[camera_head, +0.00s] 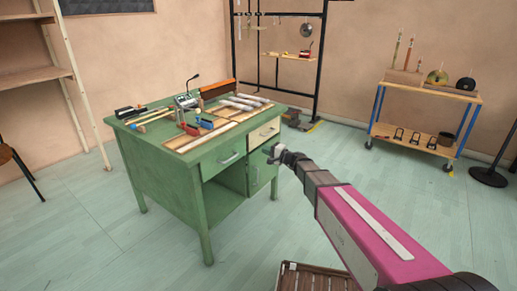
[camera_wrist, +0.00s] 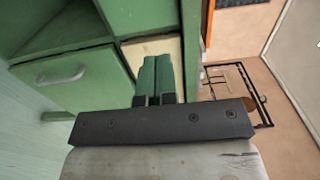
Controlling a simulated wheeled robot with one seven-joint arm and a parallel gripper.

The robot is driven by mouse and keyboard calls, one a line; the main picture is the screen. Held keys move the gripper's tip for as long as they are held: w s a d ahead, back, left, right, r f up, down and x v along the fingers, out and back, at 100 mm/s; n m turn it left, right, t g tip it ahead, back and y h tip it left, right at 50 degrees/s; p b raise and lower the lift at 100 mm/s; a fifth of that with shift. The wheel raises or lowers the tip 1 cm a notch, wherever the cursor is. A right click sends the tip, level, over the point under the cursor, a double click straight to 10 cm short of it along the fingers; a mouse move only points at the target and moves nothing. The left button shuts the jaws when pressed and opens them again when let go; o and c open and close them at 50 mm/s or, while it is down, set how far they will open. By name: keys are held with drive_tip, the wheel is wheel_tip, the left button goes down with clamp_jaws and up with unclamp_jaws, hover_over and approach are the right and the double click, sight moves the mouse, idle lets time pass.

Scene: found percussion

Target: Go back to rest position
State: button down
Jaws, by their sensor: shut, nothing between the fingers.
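My gripper (camera_head: 272,154) is at the end of my outstretched pink arm, in front of the right side of the green desk (camera_head: 211,203). In the head view it appears close to the desk's drawers and cabinet door; I cannot tell whether it touches them. In the wrist view my gripper (camera_wrist: 157,98) shows its two green fingers together, with nothing between them. Beyond the fingertips is a pale drawer front (camera_wrist: 155,46), partly hidden by them.
The desktop holds tools, bars and a small device with a microphone (camera_head: 186,100). A slatted crate (camera_head: 312,279) is on the floor at the bottom. A wheeled cart (camera_head: 428,91) stands at the right, a black rack (camera_head: 322,60) behind. Open floor lies left of the crate.

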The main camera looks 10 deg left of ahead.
drive_tip(key=s+d+f+n+g+h, duration=0.1)
drive_tip(key=s+d+f+h, duration=0.3)
drive_tip(key=s+d, duration=0.4)
drive_tip(key=s+d+f+n+g+h, duration=0.2)
drive_tip(key=s+d+h, duration=0.5)
drive_tip(key=d, duration=1.1)
drive_tip(key=s+d+f+n+g+h, duration=0.1)
drive_tip(key=s+d+f+g+h, duration=0.3)
drive_tip(key=s+d, duration=0.6)
drive_tip(key=d+f+h, duration=0.1)
drive_tip(key=d+f, duration=0.1)
drive_tip(key=d, duration=0.1)
drive_tip(key=shift+d+f+n+h, duration=0.15)
drive_tip(key=shift+d+n+h, duration=0.15)
drive_tip(key=shift+d, duration=0.1)
drive_tip(key=shift+s, duration=0.1)
